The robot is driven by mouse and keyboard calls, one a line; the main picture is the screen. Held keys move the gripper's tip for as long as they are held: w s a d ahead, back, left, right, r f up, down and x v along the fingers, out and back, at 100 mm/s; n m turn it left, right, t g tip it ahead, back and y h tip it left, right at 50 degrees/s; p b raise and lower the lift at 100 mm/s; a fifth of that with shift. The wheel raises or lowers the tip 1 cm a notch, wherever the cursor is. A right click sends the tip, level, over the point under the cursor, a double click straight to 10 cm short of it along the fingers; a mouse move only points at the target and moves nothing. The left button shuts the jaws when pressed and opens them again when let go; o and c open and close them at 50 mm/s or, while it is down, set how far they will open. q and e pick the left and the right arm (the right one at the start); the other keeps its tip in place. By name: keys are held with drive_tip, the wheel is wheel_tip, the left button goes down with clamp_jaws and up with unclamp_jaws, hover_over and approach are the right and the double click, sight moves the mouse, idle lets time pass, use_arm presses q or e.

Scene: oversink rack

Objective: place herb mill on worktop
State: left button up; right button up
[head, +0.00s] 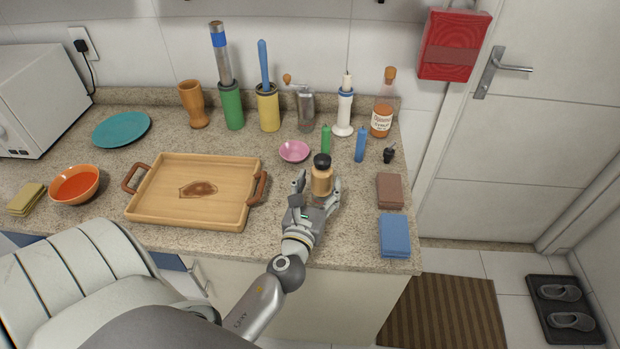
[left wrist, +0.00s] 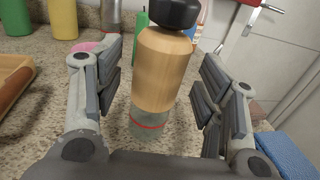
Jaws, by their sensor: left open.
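The herb mill (head: 321,178), with a tan wooden body and black cap, stands upright on the speckled worktop (head: 350,225), right of the tray. In the left wrist view the mill (left wrist: 163,68) shows a clear lower part with a red ring; its foot is partly hidden by my gripper. My left gripper (head: 317,193) is open around the mill, one finger on each side, with gaps visible on both sides in the left wrist view. My right gripper is not in view.
A wooden tray (head: 165,205) lies left of the mill. A pink bowl (head: 294,151), green bottle (head: 326,140) and blue bottle (head: 361,145) stand behind it. A brown cloth (head: 390,190) and blue cloth (head: 395,236) lie right. Between mill and cloths the worktop is clear.

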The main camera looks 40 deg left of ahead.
use_arm(q)
drive_tip(key=b+v, duration=0.2)
drive_tip(key=v, duration=0.6)
drive_tip(key=shift+b, duration=0.3)
drive_tip(key=shift+s+d+r, duration=0.1)
drive_tip(key=shift+s+d, duration=0.15)
drive_tip(key=shift+s, duration=0.25)
